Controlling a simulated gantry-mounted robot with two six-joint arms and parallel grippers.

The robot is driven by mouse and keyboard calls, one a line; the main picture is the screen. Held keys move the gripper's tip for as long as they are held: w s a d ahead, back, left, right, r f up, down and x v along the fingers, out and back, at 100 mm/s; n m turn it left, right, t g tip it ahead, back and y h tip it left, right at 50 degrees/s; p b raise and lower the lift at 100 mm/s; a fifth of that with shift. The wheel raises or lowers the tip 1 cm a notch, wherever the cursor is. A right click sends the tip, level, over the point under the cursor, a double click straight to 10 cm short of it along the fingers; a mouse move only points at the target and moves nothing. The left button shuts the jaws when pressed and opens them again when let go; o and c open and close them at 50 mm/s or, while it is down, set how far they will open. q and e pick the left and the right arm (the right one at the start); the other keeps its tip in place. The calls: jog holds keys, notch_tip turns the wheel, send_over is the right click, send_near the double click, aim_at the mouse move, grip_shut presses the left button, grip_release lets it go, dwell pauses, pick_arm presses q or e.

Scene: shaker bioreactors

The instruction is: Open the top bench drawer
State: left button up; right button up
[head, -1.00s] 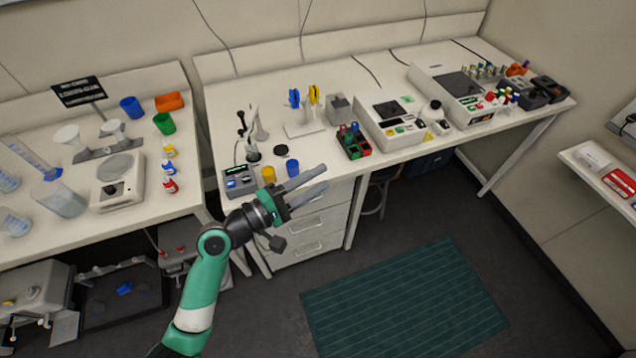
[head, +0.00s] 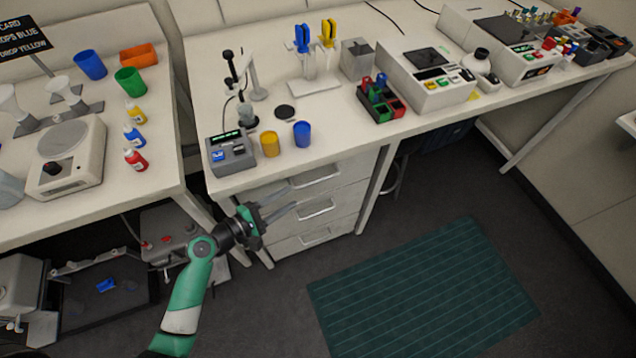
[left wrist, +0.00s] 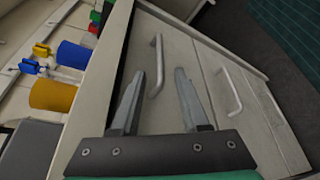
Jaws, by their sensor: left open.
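The top bench drawer (head: 292,182) is the uppermost of a grey-white stack under the bench and looks shut. Its bar handle (head: 316,177) also shows in the left wrist view (left wrist: 157,58). My left gripper (head: 290,198) is open and empty in front of the drawer stack, left of the handles. In the left wrist view its two fingers (left wrist: 159,76) point at the top drawer front, with the handle between them in the picture. I cannot tell how far the fingertips are from the handle. My right gripper is in neither view.
Lower drawers with handles (head: 318,208) sit below. The bench top (head: 330,122) above carries a yellow cup (head: 269,144), a blue cup (head: 302,133) and a grey device (head: 231,154) near its front edge. Floor around the green mat (head: 420,290) is clear.

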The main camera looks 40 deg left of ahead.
aim_at(318, 180)
pick_arm(q)
jog(key=b+x, duration=0.3)
jog(key=x, duration=0.7)
jog(key=shift+w+d+f, duration=0.1)
jog(key=shift+w+f, duration=0.05)
jog(key=shift+w, duration=0.6)
grip_shut()
dwell(0.4)
